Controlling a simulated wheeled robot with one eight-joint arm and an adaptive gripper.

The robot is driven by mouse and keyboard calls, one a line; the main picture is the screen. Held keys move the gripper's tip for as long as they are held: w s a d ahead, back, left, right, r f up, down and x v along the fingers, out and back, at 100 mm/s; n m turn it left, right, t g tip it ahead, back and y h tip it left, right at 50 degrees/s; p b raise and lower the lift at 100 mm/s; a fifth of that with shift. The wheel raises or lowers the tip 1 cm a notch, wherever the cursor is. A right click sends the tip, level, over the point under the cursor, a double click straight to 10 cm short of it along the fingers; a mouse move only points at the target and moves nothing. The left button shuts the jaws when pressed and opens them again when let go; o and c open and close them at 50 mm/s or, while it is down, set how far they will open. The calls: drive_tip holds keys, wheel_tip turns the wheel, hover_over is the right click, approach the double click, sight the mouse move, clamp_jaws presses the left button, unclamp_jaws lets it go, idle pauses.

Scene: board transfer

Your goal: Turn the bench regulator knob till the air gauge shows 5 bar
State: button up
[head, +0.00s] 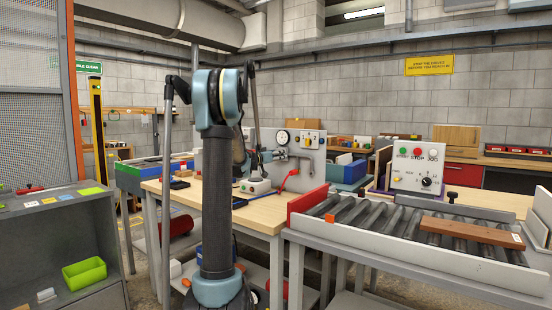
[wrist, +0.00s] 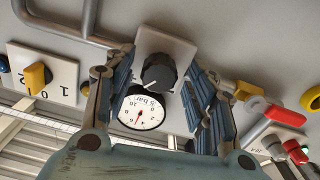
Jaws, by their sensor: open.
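The regulator knob (wrist: 159,72) is dark and round with a pale pointer line, on a light plate. In the wrist view, which shows the panel upside down, it sits between the blue-padded fingers of my gripper (wrist: 160,66). The fingers are apart, with gaps on both sides of the knob. The round white air gauge (wrist: 150,119) is just below the knob in that picture. Its red needle points down and slightly left, around mid-scale; I cannot read the exact value.
A yellow selector switch (wrist: 37,78) is left of the knob in the wrist view, and a red-handled valve (wrist: 284,115) is to the right. In the head view, a roller conveyor (head: 400,230) with a brown board (head: 470,232) stands right of the wooden bench (head: 262,217).

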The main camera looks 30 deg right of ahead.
drive_tip(key=shift+d, duration=0.2)
drive_tip(key=c, duration=1.1)
drive_tip(key=shift+o, duration=0.2)
drive_tip(key=shift+w, duration=0.1)
drive_tip(key=shift+n, duration=0.5)
drive_tip(key=o, duration=1.1)
drive_tip(key=shift+c, duration=0.2)
drive_tip(key=shift+a, duration=0.15)
